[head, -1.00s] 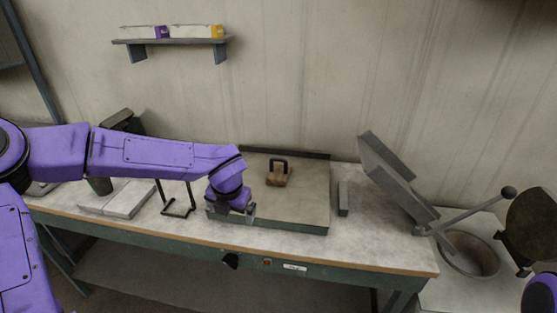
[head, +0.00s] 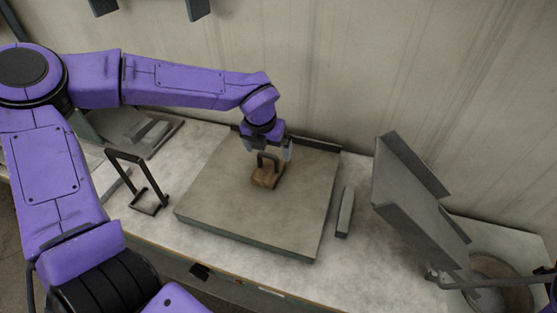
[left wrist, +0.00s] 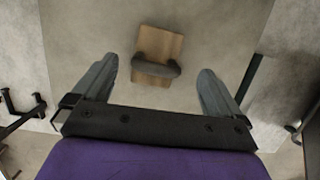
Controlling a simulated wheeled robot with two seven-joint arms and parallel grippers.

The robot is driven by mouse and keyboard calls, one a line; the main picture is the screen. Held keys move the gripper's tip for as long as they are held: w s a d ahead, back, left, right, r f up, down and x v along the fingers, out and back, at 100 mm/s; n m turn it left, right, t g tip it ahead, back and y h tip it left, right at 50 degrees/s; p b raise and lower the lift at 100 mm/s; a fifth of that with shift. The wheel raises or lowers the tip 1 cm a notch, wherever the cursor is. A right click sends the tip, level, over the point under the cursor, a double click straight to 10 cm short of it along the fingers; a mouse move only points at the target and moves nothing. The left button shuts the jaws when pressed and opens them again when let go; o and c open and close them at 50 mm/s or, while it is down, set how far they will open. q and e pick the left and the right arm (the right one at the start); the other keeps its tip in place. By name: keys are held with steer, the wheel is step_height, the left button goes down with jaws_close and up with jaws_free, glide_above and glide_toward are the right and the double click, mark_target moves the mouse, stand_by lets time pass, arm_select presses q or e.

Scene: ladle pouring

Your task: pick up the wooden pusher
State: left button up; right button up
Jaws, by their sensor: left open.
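The wooden pusher (head: 267,177) is a small brown block with a dark arched handle. It sits on the raised grey slab (head: 240,210) on the bench. In the left wrist view the pusher (left wrist: 157,54) lies ahead of my fingers, between their lines, with its handle toward the gripper. My left gripper (head: 268,150) is open and empty, just above and behind the pusher in the head view. In the left wrist view its two fingers (left wrist: 155,85) are spread wide, and I see no contact with the handle. My right gripper is not in view.
A black wire stand (head: 145,190) is left of the slab. A narrow grey bar (head: 345,212) lies to its right. A tilted grey metal chute (head: 415,195) stands further right, near a round basin (head: 497,285). A dark ledge runs along the slab's back edge.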

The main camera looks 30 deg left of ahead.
mark_target(269, 167)
arm_select(q)
steer(key=shift+s+a+f, duration=0.1)
steer(key=shift+s+f, duration=0.2)
steer(key=shift+f, duration=0.25)
steer(key=shift+s+a+f, duration=0.1)
steer(key=shift+s+f, duration=0.2)
steer(key=shift+f, duration=0.2)
steer(key=shift+s+f+p, duration=0.15)
steer(key=shift+f+p, duration=0.15)
steer(key=x, duration=0.3)
steer(key=w+p+x, duration=0.1)
steer(key=x, duration=0.2)
steer(key=shift+w+d+r, duration=0.1)
steer(key=shift+d, duration=0.05)
steer(key=shift+s+r, duration=0.2)
steer(key=shift+s, duration=0.15)
steer(key=c, duration=0.4)
steer(key=shift+w, duration=0.1)
steer(key=c, duration=0.7)
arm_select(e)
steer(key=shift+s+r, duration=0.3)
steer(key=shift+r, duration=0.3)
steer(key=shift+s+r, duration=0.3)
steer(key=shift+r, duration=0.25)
